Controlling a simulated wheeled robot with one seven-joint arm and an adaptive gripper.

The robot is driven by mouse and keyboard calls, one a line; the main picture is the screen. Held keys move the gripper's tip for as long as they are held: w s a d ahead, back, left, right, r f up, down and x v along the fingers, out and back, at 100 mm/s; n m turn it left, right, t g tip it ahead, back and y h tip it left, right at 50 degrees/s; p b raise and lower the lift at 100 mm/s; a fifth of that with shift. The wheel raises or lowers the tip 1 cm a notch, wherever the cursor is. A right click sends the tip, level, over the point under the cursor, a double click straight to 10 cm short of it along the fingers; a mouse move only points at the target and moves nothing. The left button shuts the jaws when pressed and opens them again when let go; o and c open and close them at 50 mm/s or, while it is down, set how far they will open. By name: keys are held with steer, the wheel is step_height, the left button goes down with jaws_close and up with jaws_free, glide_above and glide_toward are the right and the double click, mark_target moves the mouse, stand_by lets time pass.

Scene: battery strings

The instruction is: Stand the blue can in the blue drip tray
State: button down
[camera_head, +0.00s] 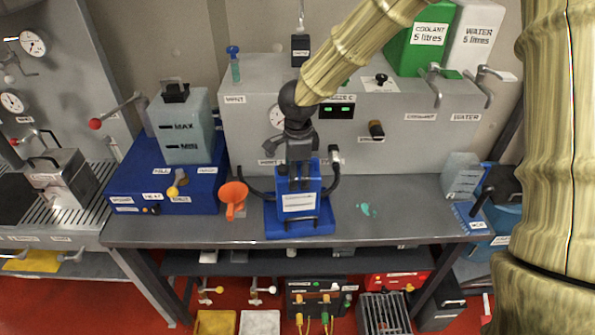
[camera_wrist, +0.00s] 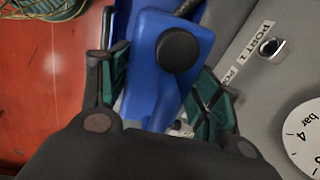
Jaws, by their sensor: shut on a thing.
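The blue can (camera_head: 313,185), with a white label on its front, is upright at the middle of the bench. My gripper (camera_head: 300,180) is above it, pointing down, with its fingers shut on its upper part. In the wrist view the can (camera_wrist: 150,70) with its round black cap lies between the green-padded fingers (camera_wrist: 160,95). The blue drip tray (camera_head: 300,232) is on the bench directly below and around the can's foot. I cannot tell whether the can's base rests on the tray floor or hangs just above it.
An orange funnel (camera_head: 232,197) stands left of the tray, near a blue heater box (camera_head: 160,198) bearing a translucent tank (camera_head: 183,125). Black hoses flank the can in front of the grey panel (camera_head: 250,120). Bench right of the tray is mostly clear, with a green spill (camera_head: 367,209).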

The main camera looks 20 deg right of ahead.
steer(key=shift+f, duration=0.45)
stand_by(0.5)
steer(key=shift+c, duration=1.3)
jaws_free()
steer(key=shift+f, duration=0.15)
